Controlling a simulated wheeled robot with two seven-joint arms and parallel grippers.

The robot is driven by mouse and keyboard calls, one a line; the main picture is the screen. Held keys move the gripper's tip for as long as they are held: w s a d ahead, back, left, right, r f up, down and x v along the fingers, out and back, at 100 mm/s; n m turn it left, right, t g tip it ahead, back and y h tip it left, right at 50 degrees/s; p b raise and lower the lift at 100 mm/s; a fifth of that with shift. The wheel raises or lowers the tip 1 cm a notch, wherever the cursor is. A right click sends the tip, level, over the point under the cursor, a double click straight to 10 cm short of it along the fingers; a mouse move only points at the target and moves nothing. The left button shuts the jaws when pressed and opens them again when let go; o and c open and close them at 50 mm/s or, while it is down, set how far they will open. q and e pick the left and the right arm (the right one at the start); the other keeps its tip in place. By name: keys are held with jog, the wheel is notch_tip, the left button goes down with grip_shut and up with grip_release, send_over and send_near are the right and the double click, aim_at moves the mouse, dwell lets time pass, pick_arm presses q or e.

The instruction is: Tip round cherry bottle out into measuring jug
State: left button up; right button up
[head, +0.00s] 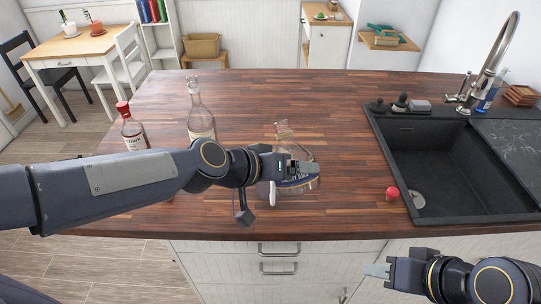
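The gripper hides much of the glass. Clear glass (283,130) rises behind the gripper; I cannot tell whether it is the bottle's neck or part of the measuring jug. My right gripper (377,275) is empty and looks open, low at the right in front of the cabinet.
On the wooden counter (300,95), a tall clear bottle (200,118) and a red-capped bottle (133,130) stand behind my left arm. A black sink (440,165) with a tall tap (495,60) is at the right. The counter's back middle is clear.

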pick_arm(q)
jog(key=shift+s+d+r+m+t, duration=0.15)
jog(key=shift+s+m+t, duration=0.1)
jog(key=shift+m+t, duration=0.15)
jog(key=shift+s+d+m+t+y+p, duration=0.1)
jog(key=shift+s+m+t+y+p, duration=0.1)
jog(key=shift+m+t+y+p, duration=0.25)
jog(key=shift+s+f+m+t+p, duration=0.1)
jog(key=shift+f+m+t+p, duration=0.45)
jog(key=shift+f+m+t, duration=0.15)
jog(key=shift+d+r+t+y+p, duration=0.1)
jog(key=shift+r+t+y+p, duration=0.15)
jog(key=shift+r+p, duration=0.05)
jog(key=shift+r+m+t, duration=0.1)
jog(key=shift+m+t, duration=0.4)
jog(key=shift+m, duration=0.05)
pick_arm(e)
jog(key=shift+r, duration=1.9)
